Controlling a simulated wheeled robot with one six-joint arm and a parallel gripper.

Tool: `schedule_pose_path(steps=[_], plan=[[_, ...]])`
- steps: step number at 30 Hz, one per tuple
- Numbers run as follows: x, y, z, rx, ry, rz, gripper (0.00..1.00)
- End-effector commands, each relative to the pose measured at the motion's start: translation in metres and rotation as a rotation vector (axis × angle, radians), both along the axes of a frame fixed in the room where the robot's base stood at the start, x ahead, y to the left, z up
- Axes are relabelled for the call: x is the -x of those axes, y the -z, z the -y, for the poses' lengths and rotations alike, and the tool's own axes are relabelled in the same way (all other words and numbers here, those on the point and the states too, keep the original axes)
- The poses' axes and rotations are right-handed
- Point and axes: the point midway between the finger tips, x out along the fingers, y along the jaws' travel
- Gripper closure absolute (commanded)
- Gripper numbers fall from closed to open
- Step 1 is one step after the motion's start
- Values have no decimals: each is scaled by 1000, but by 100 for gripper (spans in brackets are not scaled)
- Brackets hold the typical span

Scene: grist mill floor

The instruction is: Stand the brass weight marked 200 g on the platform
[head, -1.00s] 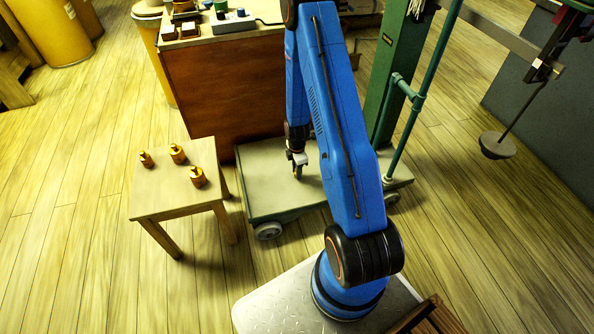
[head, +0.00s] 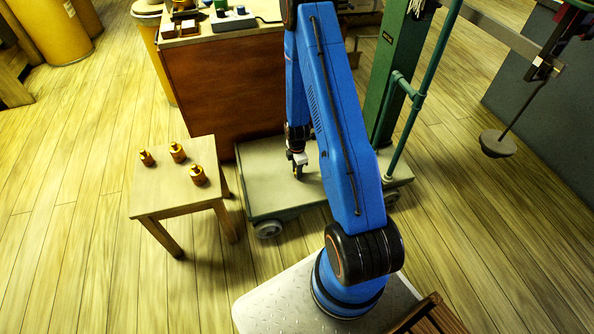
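Three brass weights stand upright on a small wooden stool: a small one (head: 147,158) at the left, a middle one (head: 177,151) at the back, and a larger one (head: 198,175) at the front right. Their markings are too small to read, so I cannot tell which is the 200 g. The platform (head: 262,182) of the green scale is to the right of the stool (head: 172,199); its visible top is bare. My gripper (head: 298,174) points down over the platform, apart from the weights. Its fingers are too small to tell open from shut.
A brown cabinet (head: 222,90) with small items on top stands behind the platform. The scale's green column (head: 387,85) and rail rise at the right, with a hanging counterweight (head: 497,144) beyond. Yellow drums (head: 52,35) stand at the back left. Floor at the left is clear.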

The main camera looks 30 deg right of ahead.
Motion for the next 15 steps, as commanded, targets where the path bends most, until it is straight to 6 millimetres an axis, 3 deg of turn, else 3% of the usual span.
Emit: schedule_pose_path(steps=[1,2,15], plan=[[0,0,0,0,0,0,63],[0,0,0,0,0,0,56],[0,-8,0,0,0,1,56]])
